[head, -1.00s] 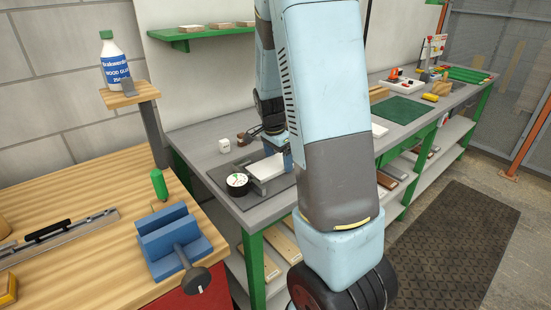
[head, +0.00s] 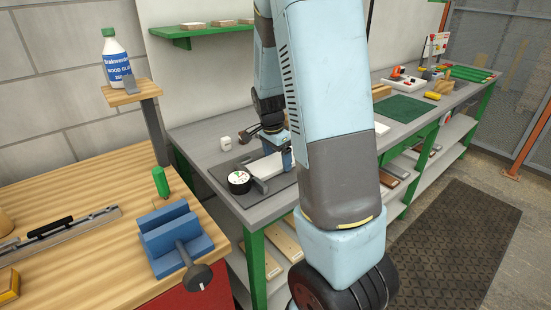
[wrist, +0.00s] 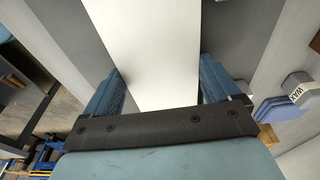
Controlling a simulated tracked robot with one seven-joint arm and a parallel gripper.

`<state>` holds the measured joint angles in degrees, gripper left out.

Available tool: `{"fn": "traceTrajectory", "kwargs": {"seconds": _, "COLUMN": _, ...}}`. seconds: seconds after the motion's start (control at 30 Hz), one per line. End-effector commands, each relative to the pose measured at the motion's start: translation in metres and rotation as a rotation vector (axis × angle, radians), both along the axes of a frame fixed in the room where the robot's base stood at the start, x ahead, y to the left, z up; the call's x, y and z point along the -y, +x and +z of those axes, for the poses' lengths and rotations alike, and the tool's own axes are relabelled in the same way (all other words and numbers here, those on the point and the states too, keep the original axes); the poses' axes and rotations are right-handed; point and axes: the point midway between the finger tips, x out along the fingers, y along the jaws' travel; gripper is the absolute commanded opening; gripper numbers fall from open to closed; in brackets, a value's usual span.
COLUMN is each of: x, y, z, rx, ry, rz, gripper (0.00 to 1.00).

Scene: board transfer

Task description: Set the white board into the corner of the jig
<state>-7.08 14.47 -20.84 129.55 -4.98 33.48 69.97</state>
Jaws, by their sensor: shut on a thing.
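The white board (head: 265,168) is at the near end of the grey bench, above or on a dark grey plate (head: 284,185). A grey metal corner piece (head: 259,186), which looks like part of the jig, is by the board's near end. My gripper (wrist: 163,82) is shut on the board; in the wrist view the white board (wrist: 155,40) runs between its two blue fingers. In the head view my arm hides much of the gripper and the right side of the plate. I cannot tell whether the board touches the jig.
A wooden table (head: 90,255) with a blue vise-like block (head: 172,240) is at the near left. A green mat (head: 405,108) lies farther along the bench.

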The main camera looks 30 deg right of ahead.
Motion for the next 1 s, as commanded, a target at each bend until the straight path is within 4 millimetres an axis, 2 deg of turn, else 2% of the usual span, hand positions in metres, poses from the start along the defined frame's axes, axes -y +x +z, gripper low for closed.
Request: {"fn": "traceTrajectory", "kwargs": {"seconds": 1.0, "x": -0.0054, "y": 0.0065, "z": 0.0001, "rx": 0.001, "ry": 0.001, "rz": 0.0, "gripper": 0.53}}
